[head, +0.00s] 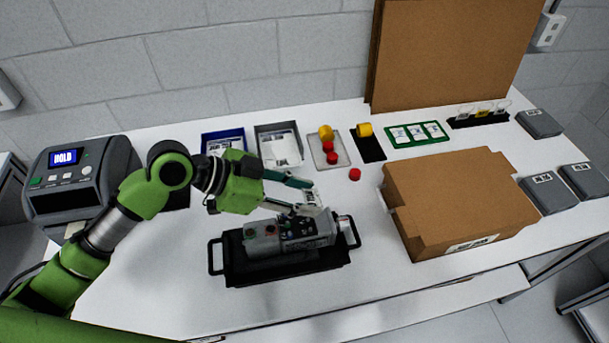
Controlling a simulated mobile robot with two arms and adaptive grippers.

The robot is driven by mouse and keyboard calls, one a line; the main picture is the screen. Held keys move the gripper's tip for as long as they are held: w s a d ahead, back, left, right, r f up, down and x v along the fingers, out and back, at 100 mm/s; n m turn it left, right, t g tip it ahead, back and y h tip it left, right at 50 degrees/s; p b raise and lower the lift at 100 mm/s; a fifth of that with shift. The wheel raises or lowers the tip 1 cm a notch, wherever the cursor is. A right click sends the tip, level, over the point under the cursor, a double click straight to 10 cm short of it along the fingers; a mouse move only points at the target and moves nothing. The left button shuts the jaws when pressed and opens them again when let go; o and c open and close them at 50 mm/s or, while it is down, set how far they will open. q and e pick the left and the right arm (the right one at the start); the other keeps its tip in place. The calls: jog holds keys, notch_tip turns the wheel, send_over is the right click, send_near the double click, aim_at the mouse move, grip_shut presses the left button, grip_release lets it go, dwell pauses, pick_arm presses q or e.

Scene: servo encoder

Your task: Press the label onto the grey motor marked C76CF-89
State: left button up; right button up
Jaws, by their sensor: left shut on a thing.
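The grey motor (262,243) lies in a black tray (285,271) with handles at both ends, at the front middle of the table in the head view. Coloured buttons show on its top; its marking is too small to read. My left gripper (308,198) is just above and behind the motor's right half. It is shut on a small white label (312,197) with dark print. I cannot tell whether the label touches the motor. My right gripper is not in view.
A label printer (75,180) stands at the left. A blue bin (222,139), a grey bin (280,148) and red and yellow caps (355,174) lie behind the motor. A cardboard box (455,200) stands to its right. The table is clear in front.

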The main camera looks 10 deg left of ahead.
pick_arm(q)
jog(key=shift+w+r, duration=0.15)
jog(key=shift+r, duration=0.1)
jog(key=shift+w+f, duration=0.1)
jog(key=shift+f, duration=0.2)
jog(key=shift+d+f+b, duration=0.35)
jog(key=shift+f+b, duration=0.35)
jog(key=shift+f, duration=0.2)
jog(key=shift+w+d+f+b, duration=0.1)
jog(key=shift+d+f+b, duration=0.15)
jog(key=shift+f+b, duration=0.35)
jog(key=f+b, duration=0.2)
jog(key=shift+w+d+f, duration=0.15)
jog(key=shift+d+f, duration=0.15)
jog(key=shift+d, duration=0.1)
jog(key=shift+w+d+f+b, duration=0.1)
jog(key=shift+d+f+b, duration=0.2)
jog(key=shift+f, duration=0.45)
jog(key=shift+w+d+f+b, duration=0.1)
jog(key=shift+d+f+b, duration=0.1)
jog(key=shift+f+b, duration=0.35)
jog(key=shift+f, duration=0.15)
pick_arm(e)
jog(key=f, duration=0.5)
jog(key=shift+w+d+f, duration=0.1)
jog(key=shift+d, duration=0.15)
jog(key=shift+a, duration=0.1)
